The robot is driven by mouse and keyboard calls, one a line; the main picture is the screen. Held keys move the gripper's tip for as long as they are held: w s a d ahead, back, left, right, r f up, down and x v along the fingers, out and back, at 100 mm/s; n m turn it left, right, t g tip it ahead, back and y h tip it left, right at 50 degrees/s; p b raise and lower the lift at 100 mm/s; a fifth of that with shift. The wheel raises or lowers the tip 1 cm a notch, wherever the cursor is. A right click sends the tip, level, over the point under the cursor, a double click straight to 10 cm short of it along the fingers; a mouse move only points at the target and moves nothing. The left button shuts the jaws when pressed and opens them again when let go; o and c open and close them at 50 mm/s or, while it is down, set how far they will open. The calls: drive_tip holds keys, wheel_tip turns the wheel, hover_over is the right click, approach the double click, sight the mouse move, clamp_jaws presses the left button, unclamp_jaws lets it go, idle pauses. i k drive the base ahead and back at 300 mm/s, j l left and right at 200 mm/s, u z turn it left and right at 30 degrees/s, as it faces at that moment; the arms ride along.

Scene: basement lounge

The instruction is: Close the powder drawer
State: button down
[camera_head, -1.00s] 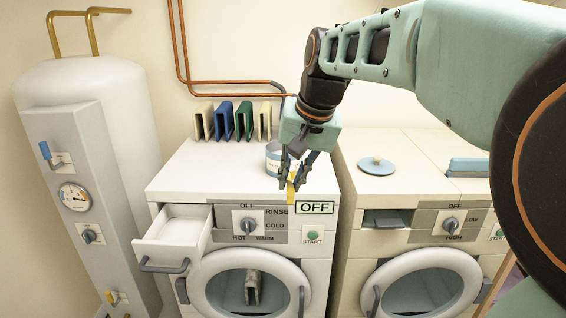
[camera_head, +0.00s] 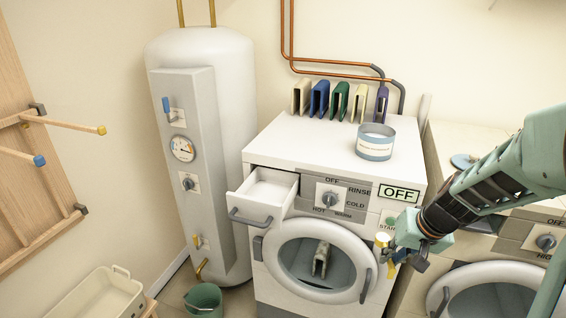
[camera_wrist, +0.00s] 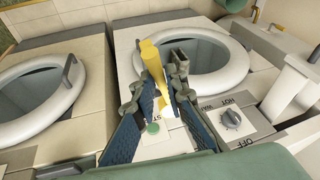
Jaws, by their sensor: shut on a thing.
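The powder drawer (camera_head: 266,190) is a white tray with a grey handle (camera_head: 251,217), pulled out at the upper left of the left washing machine's front. It also shows at the right of the wrist view (camera_wrist: 292,90). My gripper (camera_head: 403,258) is in front of the machine's right side, below the green start button and well right of the drawer. It is shut on a yellow scoop-like tool (camera_wrist: 152,62). The exact contact between fingers and tool is partly hidden.
A blue-and-white tin (camera_head: 375,147) and several upright coloured boxes (camera_head: 339,101) stand on the machine. The round door with its handle (camera_head: 365,286) is below. A boiler (camera_head: 205,140), green bucket (camera_head: 204,300) and basket (camera_head: 98,300) are left. A second machine is right.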

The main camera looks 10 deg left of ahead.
sight(263, 200)
drive_tip(key=l+u, duration=0.1)
drive_tip(key=u, duration=0.85)
drive_tip(key=l, duration=0.65)
